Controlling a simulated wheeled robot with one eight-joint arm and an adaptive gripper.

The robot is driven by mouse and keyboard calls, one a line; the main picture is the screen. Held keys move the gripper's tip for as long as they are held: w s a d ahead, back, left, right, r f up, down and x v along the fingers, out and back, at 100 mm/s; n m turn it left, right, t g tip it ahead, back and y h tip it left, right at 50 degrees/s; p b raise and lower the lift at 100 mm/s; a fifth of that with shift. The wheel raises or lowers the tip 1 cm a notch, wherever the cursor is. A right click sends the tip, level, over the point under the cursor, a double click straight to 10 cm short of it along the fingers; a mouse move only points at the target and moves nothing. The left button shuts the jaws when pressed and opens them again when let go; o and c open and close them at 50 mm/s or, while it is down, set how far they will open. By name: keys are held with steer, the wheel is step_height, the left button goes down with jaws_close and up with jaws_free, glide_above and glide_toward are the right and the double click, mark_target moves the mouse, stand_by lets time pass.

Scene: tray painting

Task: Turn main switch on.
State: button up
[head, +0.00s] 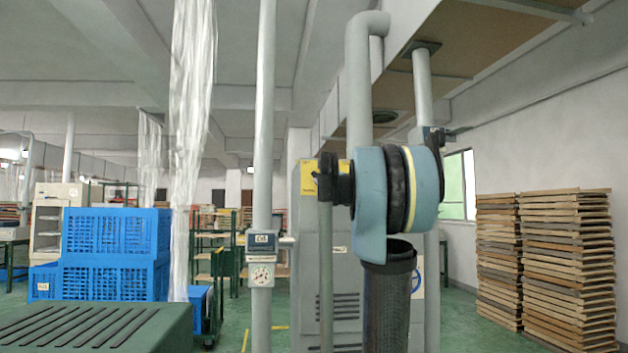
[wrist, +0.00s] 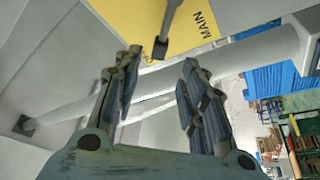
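The main switch's yellow plate, marked MAIN (wrist: 185,22), fills the upper middle of the wrist view. A grey lever with a dark end (wrist: 161,48) crosses it from the top. My gripper (wrist: 160,62) is open and empty. Its two fingers point up toward the plate, one on each side of the lever's end in the picture; whether they touch it I cannot tell. In the head view the yellow plate (head: 308,180) shows on the grey cabinet (head: 340,270), partly covered by my arm. My arm hides the lever and fingers there.
A grey vertical pipe (head: 264,130) with a gauge (head: 262,274) stands left of the cabinet. Blue crates (head: 115,240) are at the left, stacked boards (head: 560,260) at the right. A green slatted surface (head: 95,325) is at the lower left.

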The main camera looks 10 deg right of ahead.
mark_target(315, 175)
steer(key=x, duration=1)
steer(key=shift+w+a, duration=0.1)
steer(key=shift+w, duration=0.05)
jaws_close()
